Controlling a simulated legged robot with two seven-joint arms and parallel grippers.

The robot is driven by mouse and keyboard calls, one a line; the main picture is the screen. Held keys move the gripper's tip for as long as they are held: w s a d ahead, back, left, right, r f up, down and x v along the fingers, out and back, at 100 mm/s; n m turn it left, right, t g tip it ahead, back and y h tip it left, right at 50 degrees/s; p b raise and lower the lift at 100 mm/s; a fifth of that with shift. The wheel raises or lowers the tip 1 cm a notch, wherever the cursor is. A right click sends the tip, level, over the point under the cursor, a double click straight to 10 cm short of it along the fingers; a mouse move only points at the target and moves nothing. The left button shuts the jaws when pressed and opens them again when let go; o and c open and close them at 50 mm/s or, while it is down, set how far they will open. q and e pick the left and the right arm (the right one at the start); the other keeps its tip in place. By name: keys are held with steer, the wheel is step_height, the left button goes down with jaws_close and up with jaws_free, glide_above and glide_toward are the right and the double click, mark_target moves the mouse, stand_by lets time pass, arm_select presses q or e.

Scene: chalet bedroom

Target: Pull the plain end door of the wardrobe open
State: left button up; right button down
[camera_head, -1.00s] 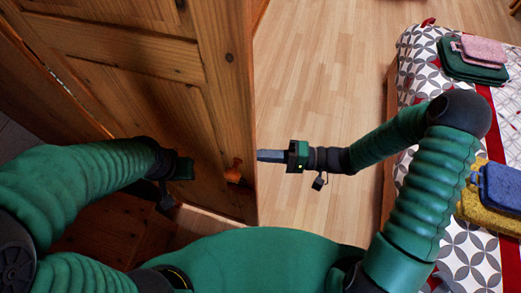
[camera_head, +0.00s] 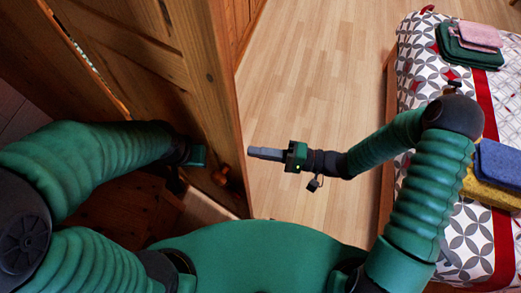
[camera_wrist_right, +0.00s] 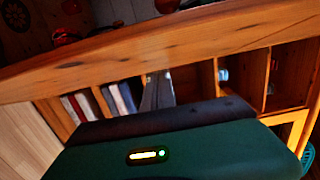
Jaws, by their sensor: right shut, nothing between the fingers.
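The wooden wardrobe door (camera_head: 130,85) stands ajar at the left of the head view, with its free edge (camera_head: 222,100) toward the open floor. An orange-brown knob (camera_head: 221,175) sits low near that edge. My left gripper (camera_head: 197,155) is against or close to the panelled face, left of the knob; its fingers are hidden. My right gripper (camera_head: 251,152) is shut and empty, just right of the door's edge; I cannot tell whether it touches. In the right wrist view a wooden edge (camera_wrist_right: 190,48) crosses above my gripper's green body.
A bed (camera_head: 410,85) with a patterned cover stands at the right. Green and pink folded cloths (camera_head: 470,45) and a blue one (camera_head: 497,160) lie on it. Bare wooden floor (camera_head: 310,80) lies between. The right wrist view shows shelves with several books (camera_wrist_right: 120,98).

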steer(key=s+d+b, duration=0.1)
steer(key=d, duration=1.5)
steer(key=shift+s+d, duration=0.2)
steer(key=shift+s, duration=0.15)
